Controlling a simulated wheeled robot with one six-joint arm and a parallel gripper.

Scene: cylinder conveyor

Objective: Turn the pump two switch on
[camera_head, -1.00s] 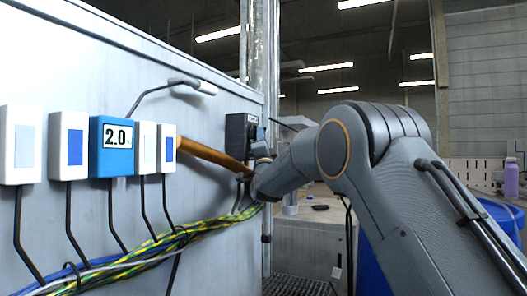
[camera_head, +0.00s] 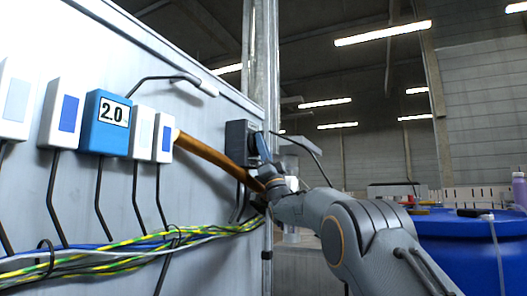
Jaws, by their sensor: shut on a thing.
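A row of white rocker switches with blue or pale faces is on the grey wall panel at the left; no pump labels can be read. The rightmost switch (camera_head: 163,137) has a blue face.
A blue display box (camera_head: 106,122) reading 2.0 sits between the switches. A dark box (camera_head: 239,146) is at the panel's right edge, close to my gripper. Yellow-green cables (camera_head: 130,258) run below. A blue barrel (camera_head: 465,250) stands at the right.

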